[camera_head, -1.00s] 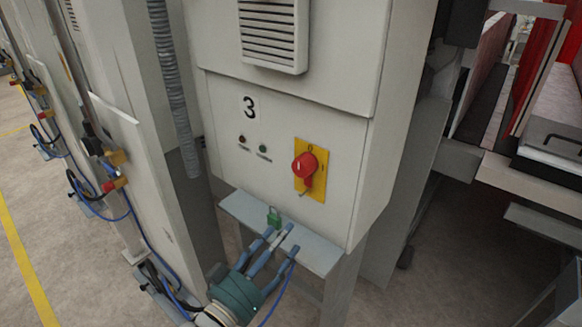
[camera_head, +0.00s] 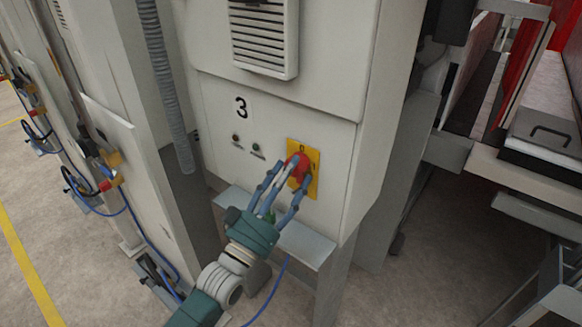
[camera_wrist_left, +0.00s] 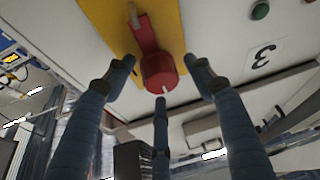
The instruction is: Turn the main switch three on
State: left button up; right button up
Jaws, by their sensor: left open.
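The main switch is a red rotary knob (camera_head: 296,162) on a yellow plate (camera_head: 314,187), on the grey cabinet front marked 3 (camera_head: 241,107). My left gripper (camera_head: 287,183) is open, with its fingers reaching up to the knob and partly hiding it in the head view. In the left wrist view the red knob (camera_wrist_left: 158,70) lies between the spread fingertips (camera_wrist_left: 162,82), with its handle running toward the top of the picture. The fingers look apart from the knob; exact contact is hard to tell. My right gripper is out of view.
Two small round indicators (camera_head: 245,142) sit left of the switch. A grey corrugated hose (camera_head: 165,95) hangs at the cabinet's left. Open floor lies at far left.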

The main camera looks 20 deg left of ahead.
pick_arm(q)
jog(key=shift+w+r, duration=0.1)
jog(key=shift+w, duration=0.15)
jog(key=shift+d, duration=0.1)
jog(key=c, duration=1.1)
